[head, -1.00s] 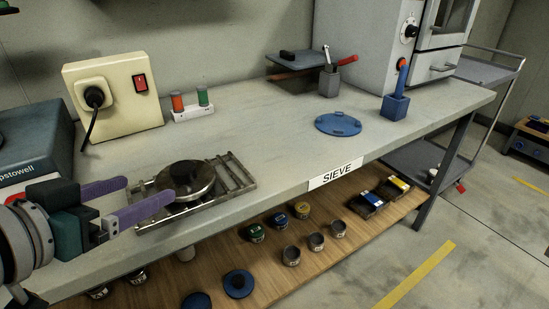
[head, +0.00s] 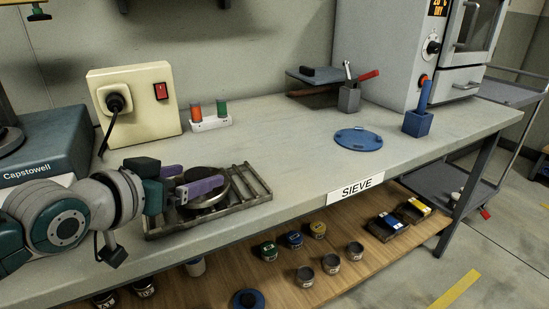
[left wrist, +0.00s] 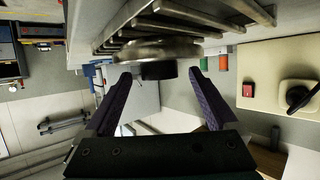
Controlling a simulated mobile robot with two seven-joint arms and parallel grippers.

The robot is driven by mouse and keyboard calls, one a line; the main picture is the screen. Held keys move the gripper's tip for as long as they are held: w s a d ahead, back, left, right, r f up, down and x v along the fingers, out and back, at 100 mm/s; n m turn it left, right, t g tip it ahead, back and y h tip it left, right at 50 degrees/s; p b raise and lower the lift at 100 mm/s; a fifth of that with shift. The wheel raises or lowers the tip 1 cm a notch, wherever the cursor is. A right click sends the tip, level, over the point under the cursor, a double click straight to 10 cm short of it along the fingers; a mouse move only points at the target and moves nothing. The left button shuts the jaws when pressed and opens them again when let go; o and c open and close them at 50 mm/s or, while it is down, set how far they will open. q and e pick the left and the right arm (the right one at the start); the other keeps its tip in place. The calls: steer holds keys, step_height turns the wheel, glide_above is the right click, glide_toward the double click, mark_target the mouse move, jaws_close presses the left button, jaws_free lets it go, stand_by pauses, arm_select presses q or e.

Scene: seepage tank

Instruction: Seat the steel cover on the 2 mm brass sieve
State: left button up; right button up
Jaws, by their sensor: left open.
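The round steel cover (head: 211,200) with a dark knob lies on the slatted metal rack (head: 255,185) at the front of the bench. My left gripper (head: 202,177) is open, its purple fingers level with the knob and partly hiding it. In the left wrist view the cover (left wrist: 150,50) is at the top. Its knob (left wrist: 159,72) lies between the lines of the open left fingertips (left wrist: 160,77), with a gap on either side. I cannot make out a brass sieve, or whether anything lies under the cover. My right gripper is not in view.
A cream socket box (head: 135,105) and a red-green holder (head: 210,123) stand behind the rack. A blue disc (head: 358,139) lies near the SIEVE label (head: 356,187). The bench between rack and disc is clear. Several small tins stand on the wooden shelf (head: 330,235) below.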

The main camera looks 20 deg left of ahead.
arm_select(q)
jaws_close()
stand_by(0.8)
